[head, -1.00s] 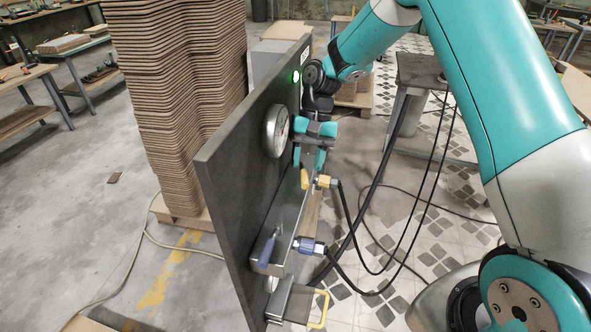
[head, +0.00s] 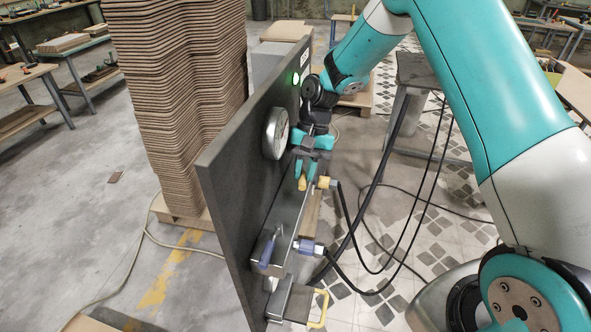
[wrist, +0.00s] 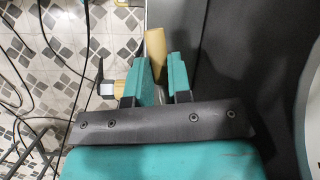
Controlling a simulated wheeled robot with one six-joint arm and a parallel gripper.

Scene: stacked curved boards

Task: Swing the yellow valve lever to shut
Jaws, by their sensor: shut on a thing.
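The yellow valve lever (head: 302,184) is on the metal manifold block that runs along the dark upright panel. Only its end shows below my fingers in the head view. In the wrist view the lever (wrist: 154,52) sticks out from between the two teal fingers. My gripper (head: 306,170) points down at the lever, close to the panel's face, and is shut on it. The gripper (wrist: 160,82) also shows in the wrist view, with a finger on each side of the lever. The lever's pivot is hidden.
A round gauge (head: 276,133) and a lit green lamp (head: 296,78) are on the panel (head: 232,190). A blue lever (head: 267,248) sits lower on the block. Black hoses (head: 350,235) hang to the right. A stack of curved boards (head: 180,100) stands behind the panel.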

